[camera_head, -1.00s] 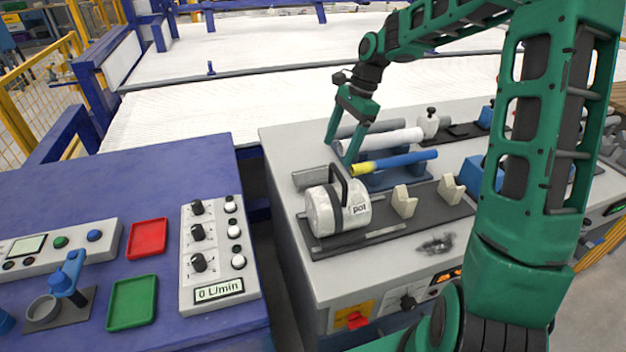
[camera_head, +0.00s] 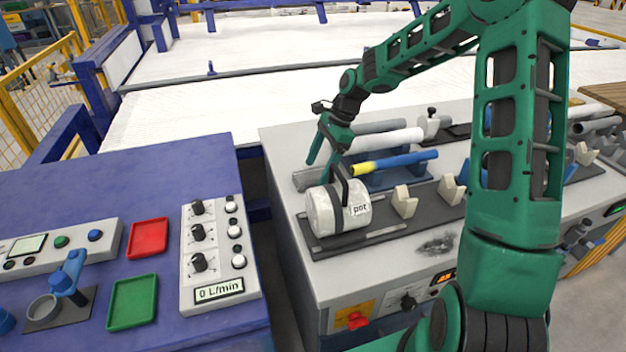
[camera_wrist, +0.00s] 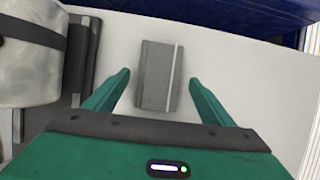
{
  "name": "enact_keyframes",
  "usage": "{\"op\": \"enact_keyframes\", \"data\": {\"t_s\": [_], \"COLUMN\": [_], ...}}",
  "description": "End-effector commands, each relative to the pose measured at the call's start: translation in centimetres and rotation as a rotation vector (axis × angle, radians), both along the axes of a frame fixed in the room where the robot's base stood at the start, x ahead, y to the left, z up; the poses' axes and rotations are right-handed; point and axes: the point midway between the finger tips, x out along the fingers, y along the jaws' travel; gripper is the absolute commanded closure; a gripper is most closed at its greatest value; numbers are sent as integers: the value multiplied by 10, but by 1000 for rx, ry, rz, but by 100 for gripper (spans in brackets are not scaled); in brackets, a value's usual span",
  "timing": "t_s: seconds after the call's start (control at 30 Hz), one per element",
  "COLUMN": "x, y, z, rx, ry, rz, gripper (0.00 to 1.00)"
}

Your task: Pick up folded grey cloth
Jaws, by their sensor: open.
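The folded grey cloth (camera_wrist: 152,75) is a small flat grey rectangle with a pale stripe near its right side in the wrist view. It lies on the light grey bench top. In the wrist view the fingertips of my gripper (camera_wrist: 159,77) show on either side of the cloth, with gaps left and right. Their height above it is hard to tell.
The white pot (camera_head: 325,211) with a dark handle stands close to the cloth on a dark plate. A blue and yellow pipe (camera_head: 400,160) and a white pipe (camera_head: 390,140) lie to the right. A blue table (camera_head: 100,185) is across a gap to the left.

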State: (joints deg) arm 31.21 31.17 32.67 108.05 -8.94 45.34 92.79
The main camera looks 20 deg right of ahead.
Motion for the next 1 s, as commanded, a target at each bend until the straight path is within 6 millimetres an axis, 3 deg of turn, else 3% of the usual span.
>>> {"op": "enact_keyframes", "data": {"t_s": [0.17, 0.43, 0.6, 0.63, 1.0], "x": [0, 0, 0, 0, 1], "y": [7, 7, 7, 7, 7], "z": [-17, -18, -18, -18, -11], "rx": [0, -1, -1, -1, -1], "ry": [1, -1, -1, -1, -2], "rz": [-1, -1, -1, -1, -1], "gripper": [23, 23, 64, 68, 68]}}
